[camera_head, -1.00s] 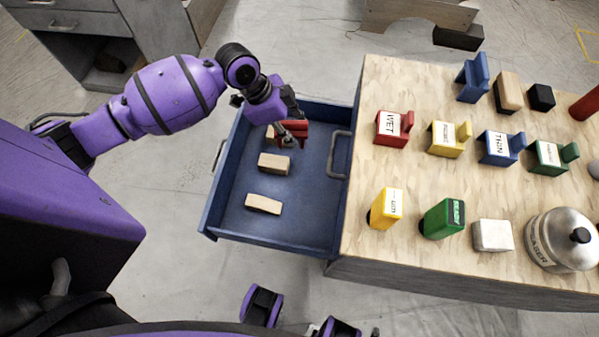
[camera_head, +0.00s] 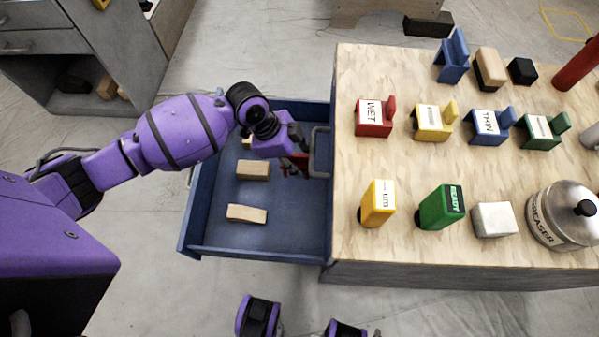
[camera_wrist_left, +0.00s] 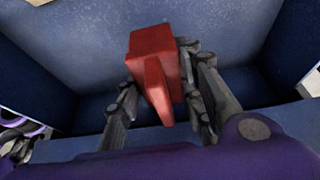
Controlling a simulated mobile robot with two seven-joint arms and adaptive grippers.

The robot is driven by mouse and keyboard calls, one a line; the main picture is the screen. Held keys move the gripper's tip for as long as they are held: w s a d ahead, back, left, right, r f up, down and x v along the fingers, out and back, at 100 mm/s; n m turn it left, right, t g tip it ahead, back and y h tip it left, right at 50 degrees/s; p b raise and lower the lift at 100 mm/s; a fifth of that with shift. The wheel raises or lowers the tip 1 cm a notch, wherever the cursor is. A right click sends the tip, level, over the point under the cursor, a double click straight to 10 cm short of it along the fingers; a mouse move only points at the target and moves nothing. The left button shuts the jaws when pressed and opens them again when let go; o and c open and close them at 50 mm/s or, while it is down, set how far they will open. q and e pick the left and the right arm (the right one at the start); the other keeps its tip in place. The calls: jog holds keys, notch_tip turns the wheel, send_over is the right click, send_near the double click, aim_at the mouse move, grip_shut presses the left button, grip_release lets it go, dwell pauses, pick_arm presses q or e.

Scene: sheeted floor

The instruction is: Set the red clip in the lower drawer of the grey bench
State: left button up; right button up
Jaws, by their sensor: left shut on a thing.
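My left gripper (camera_head: 296,163) is shut on the red clip (camera_wrist_left: 152,45), a blocky red piece with a narrow tapering tongue. The wrist view shows its two dark fingers on either side of the clip. In the head view the gripper is over the right part of an open blue drawer (camera_head: 262,236), near the wooden-topped bench, and hides most of the clip. A grey bench (camera_head: 125,45) with two grey drawers stands at the upper left; its lower drawer (camera_head: 45,42) looks shut.
Wooden blocks (camera_head: 246,214) lie in the blue drawer. The wooden benchtop (camera_head: 350,160) holds several coloured holders, including a red one labelled WET (camera_head: 374,118), and a metal pot (camera_head: 563,216). Bare floor (camera_head: 225,60) lies between the benches.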

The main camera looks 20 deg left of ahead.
pick_arm(q)
jog(key=shift+s+d+f, duration=0.25)
jog(key=shift+f, duration=0.2)
jog(key=shift+s+d+f, duration=0.2)
jog(key=shift+d+f, duration=0.05)
jog(key=shift+f, duration=0.15)
notch_tip(320, 180, down, 4)
jog(key=shift+s+d+r+b, duration=0.15)
jog(key=shift+r+b, duration=0.1)
jog(key=shift+b, duration=0.4)
pick_arm(e)
jog(key=shift+w+f, duration=0.4)
jog(key=shift+f, duration=0.15)
pick_arm(q)
jog(key=shift+f, duration=0.1)
